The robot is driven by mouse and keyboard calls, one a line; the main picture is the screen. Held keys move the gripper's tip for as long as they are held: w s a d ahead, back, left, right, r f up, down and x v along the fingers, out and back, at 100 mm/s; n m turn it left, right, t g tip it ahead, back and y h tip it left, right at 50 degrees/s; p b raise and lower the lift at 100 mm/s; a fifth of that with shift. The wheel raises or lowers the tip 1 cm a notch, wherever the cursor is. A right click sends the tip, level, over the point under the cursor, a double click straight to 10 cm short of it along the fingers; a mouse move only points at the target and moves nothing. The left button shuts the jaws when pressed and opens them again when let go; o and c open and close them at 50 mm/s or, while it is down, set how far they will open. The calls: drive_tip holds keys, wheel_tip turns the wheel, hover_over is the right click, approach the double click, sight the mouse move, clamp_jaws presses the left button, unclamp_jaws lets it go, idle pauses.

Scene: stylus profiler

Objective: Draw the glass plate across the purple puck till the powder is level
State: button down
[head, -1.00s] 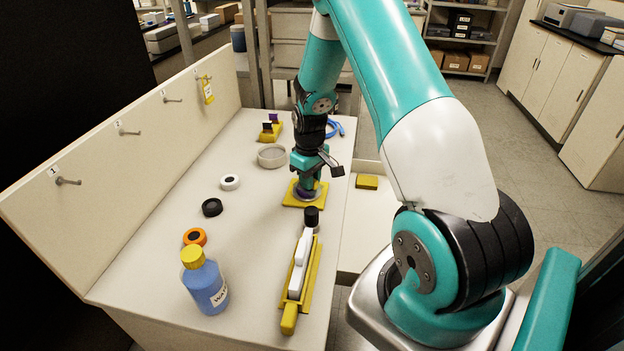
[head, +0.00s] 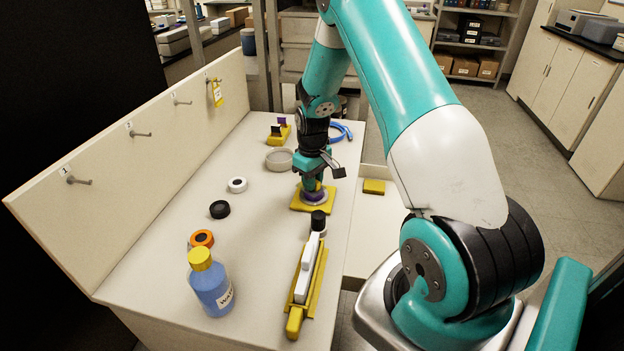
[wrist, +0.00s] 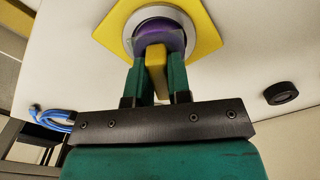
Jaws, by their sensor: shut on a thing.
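The purple puck (wrist: 158,28) sits in a grey ring on a yellow square base (wrist: 205,30). In the head view the purple puck (head: 315,197) and yellow base (head: 300,204) are near the table's right edge. My gripper (wrist: 157,82) is shut on a yellow handle (wrist: 155,68), with a finger on each side. The glass plate (wrist: 171,41) at the end of the handle lies over the near part of the puck and looks clear and faintly tinted. I cannot tell whether it touches the powder. The powder's level is not clear. In the head view my gripper (head: 316,183) is right above the puck.
A black-capped jar (head: 318,221) stands close to the base, with a yellow holder (head: 308,285) in front. A grey dish (head: 279,159) and blue cable (head: 341,132) are behind. The table's middle is clear.

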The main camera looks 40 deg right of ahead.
drive_tip(key=shift+s, duration=0.55)
drive_tip(key=shift+r+p, duration=2.45)
drive_tip(key=shift+r, duration=0.6)
